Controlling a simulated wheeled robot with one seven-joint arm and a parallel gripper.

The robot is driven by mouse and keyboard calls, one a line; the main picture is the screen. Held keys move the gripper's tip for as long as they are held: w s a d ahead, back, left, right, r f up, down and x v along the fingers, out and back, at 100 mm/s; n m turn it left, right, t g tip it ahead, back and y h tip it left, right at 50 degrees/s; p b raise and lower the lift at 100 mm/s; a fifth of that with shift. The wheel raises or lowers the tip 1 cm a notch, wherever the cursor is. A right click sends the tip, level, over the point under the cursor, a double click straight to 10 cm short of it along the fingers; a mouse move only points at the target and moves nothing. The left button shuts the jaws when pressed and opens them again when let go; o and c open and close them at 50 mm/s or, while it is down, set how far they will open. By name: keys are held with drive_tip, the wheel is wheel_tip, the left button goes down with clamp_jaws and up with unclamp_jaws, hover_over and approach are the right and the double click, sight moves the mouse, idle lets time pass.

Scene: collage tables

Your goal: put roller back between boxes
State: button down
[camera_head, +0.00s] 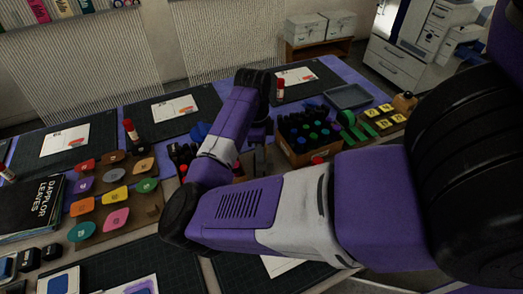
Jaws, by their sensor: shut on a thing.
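My gripper (257,158) points down between two boxes of bottles, partly hidden behind my own arm. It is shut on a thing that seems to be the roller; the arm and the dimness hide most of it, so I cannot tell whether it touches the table. The right box (299,159) is a brown crate full of dark bottles with blue and green caps. The left box is largely hidden by my arm; its dark bottles (181,153) show at the arm's left side.
Colour paddles on a brown board (107,222) and a black book (33,204) lie at left. Red-capped glue sticks (130,130) stand on the table. A grey tray (348,96), green tools (352,126) and yellow-tiled boards (384,117) lie right of the crate.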

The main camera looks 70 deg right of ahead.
drive_tip(key=shift+s+f, duration=0.1)
drive_tip(key=shift+f, duration=0.45)
drive_tip(key=c, duration=1.2)
unclamp_jaws()
drive_tip(key=shift+o, duration=0.3)
drive_tip(key=shift+f, duration=0.1)
drive_tip(key=shift+a, duration=0.1)
